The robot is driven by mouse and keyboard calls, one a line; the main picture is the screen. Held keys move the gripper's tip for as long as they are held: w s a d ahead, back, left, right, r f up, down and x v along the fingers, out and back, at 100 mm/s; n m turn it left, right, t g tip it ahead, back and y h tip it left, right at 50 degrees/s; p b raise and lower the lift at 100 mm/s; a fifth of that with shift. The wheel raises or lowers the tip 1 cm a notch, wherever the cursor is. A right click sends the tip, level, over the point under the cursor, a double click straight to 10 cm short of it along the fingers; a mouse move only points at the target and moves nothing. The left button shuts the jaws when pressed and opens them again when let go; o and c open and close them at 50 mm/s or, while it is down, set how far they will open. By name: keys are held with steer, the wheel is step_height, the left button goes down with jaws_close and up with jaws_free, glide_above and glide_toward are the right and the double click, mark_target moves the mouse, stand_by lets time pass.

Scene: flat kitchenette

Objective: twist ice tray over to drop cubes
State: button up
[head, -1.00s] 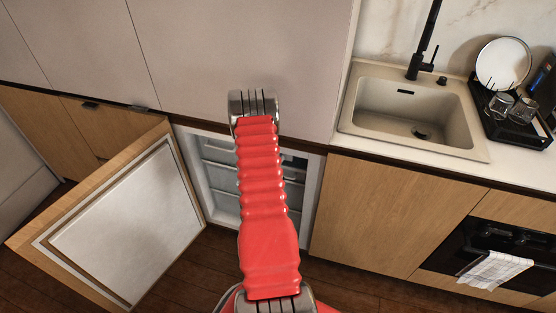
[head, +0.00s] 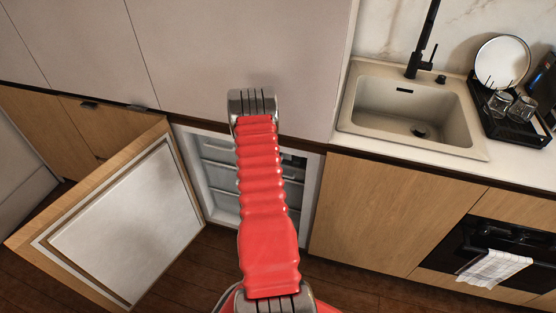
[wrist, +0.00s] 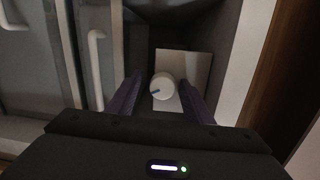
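In the wrist view, a round white knob (wrist: 162,86) with a dark pointer mark sits on a pale flat plate (wrist: 196,68). The pointer aims to the left. My gripper (wrist: 162,80) is open, with one purple finger on each side of the knob. A small gap shows between each finger and the knob, so it is not held. No ice cubes show, and I cannot make out the tray itself. In the head view my red arm hides the middle of the open fridge compartment (head: 217,178) and my gripper is hidden.
The compartment's door (head: 125,225) stands open to the left. White handles (wrist: 96,65) of drawers lie left of my gripper, and a pale side wall (wrist: 245,65) is close on the right. The sink (head: 352,122) is up to the right in the head view.

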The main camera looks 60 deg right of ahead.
steer(key=f+v, duration=0.1)
steer(key=v, duration=1.2)
steer(key=shift+a+r, duration=0.35)
steer(key=shift+r, duration=0.15)
steer(key=shift+s, duration=0.1)
steer(key=shift+w+f+n+g+h, duration=0.1)
steer(key=shift+w+n+g+h, duration=0.2)
steer(key=shift+n, duration=2.1)
steer(key=shift+w+f+n+g+h, duration=0.1)
steer(key=shift+w+n+g, duration=0.3)
steer(key=shift+n, duration=2)
steer(key=shift+w+n+g+h, duration=0.2)
steer(key=shift+w+n+g, duration=0.15)
steer(key=shift+n, duration=2.05)
steer(key=shift+d, duration=0.15)
